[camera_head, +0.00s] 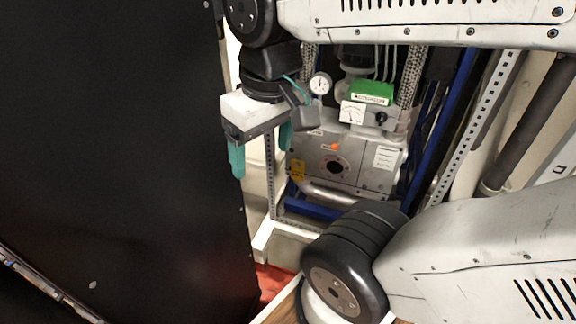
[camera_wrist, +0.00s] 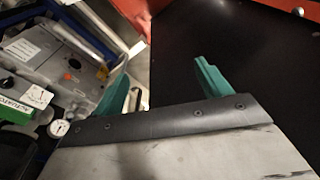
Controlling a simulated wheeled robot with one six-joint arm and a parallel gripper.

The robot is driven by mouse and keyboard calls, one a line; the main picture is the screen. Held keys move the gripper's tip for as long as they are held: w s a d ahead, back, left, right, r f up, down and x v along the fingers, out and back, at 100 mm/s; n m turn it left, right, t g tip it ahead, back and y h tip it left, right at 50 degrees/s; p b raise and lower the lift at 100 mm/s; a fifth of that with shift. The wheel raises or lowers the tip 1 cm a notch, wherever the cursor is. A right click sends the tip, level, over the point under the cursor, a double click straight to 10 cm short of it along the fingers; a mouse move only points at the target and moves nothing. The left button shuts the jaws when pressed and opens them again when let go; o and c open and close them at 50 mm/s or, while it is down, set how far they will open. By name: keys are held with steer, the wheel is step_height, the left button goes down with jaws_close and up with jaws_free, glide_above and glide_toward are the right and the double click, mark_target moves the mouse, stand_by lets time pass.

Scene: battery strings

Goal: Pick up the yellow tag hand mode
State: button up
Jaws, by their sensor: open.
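A small yellow tag (camera_head: 297,170) hangs on the left front edge of a grey actuator housing (camera_head: 335,160) in the head view. My gripper (camera_head: 262,150) has two teal fingers, spread apart and empty, pointing down. It is to the left of the tag and a little above it in the picture, apart from it. In the wrist view, the fingers of my gripper (camera_wrist: 158,80) stand wide apart with nothing between them. The housing shows at the left there (camera_wrist: 70,60).
A large black panel (camera_head: 110,150) fills the left, close to my gripper. A pressure gauge (camera_head: 320,83), a white dial meter (camera_head: 352,113) and a green label box (camera_head: 372,93) sit above the housing. Blue posts (camera_head: 437,125) and a perforated metal upright (camera_head: 478,125) stand to the right.

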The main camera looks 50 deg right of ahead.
steer(key=w+d+r+m+t, duration=0.2)
steer(key=w+d+r+t, duration=0.2)
steer(key=w+d+r, duration=0.9)
steer(key=w+d+f+m+t, duration=0.1)
steer(key=w+d+f+m, duration=0.1)
steer(key=w+d+f, duration=0.5)
steer(key=w+d+f+m+t, duration=0.1)
steer(key=w+d+f+m, duration=0.15)
steer(key=w+f, duration=0.7)
steer(key=m+g+h, duration=0.1)
steer(key=m+h, duration=0.2)
steer(key=m, duration=0.1)
glide_above(298, 168)
steer(key=w+a, duration=0.8)
step_height(298, 168, down, 18)
steer(key=r, duration=0.1)
steer(key=s+d+f+m+g, duration=0.1)
steer(key=s+d+f, duration=0.1)
steer(key=f, duration=0.6)
steer(key=s+d+f+m+g, duration=0.1)
steer(key=s+d+f+g, duration=0.1)
steer(key=f, duration=0.7)
steer(key=s+d+f+m+g+h, duration=0.1)
steer(key=s+d+f+g, duration=0.1)
steer(key=f, duration=0.7)
steer(key=shift+s+d, duration=0.85)
steer(key=shift+d, duration=0.25)
steer(key=shift+r, duration=0.1)
